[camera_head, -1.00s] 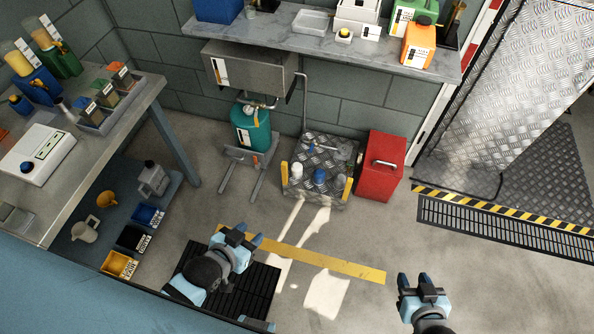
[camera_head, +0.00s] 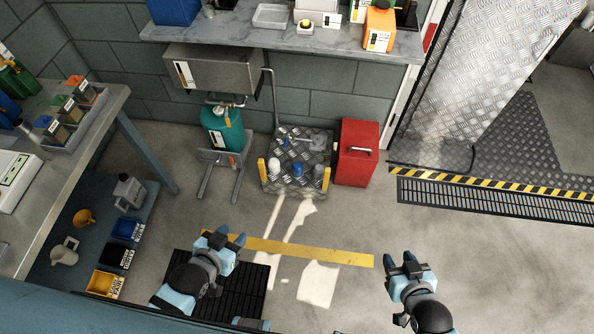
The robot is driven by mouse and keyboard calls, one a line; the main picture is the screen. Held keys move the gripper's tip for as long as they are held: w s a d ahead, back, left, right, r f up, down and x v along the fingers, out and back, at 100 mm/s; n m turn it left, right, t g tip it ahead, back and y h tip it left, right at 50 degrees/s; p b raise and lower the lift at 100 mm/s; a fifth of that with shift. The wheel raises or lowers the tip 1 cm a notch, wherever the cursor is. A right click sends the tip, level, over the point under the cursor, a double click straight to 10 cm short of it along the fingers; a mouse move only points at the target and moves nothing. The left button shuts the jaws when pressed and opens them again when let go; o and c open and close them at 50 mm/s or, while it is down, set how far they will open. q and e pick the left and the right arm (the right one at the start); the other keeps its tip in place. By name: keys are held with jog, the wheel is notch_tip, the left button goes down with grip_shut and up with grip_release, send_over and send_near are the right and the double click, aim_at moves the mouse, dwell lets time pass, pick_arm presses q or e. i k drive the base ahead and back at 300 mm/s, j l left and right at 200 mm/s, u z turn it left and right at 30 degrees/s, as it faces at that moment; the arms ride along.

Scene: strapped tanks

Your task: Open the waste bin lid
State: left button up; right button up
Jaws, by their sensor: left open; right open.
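A red bin (camera_head: 357,153) with a light handle on its front stands on the floor against the back wall, right of a metal plate stand. It looks shut, and it is the likely waste bin. My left gripper (camera_head: 229,237) is open and empty over the black floor mat, in front of and left of the red bin. My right gripper (camera_head: 400,260) is open and empty over bare floor, in front of and slightly right of the bin. Neither gripper touches anything.
The checker-plate stand (camera_head: 298,150) with small bottles sits just left of the bin. A teal tank (camera_head: 222,130) stands further left. A grey shelf (camera_head: 290,38) overhangs at the back. A workbench (camera_head: 75,145) is at left. Floor before the bin is clear.

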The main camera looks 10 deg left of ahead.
aim_at(359, 139)
jog(key=i+l, duration=0.15)
jog(key=i, duration=0.4)
jog(key=i+l, duration=0.1)
jog(key=i, duration=0.5)
jog(key=i+l, duration=0.15)
jog(key=i, duration=0.4)
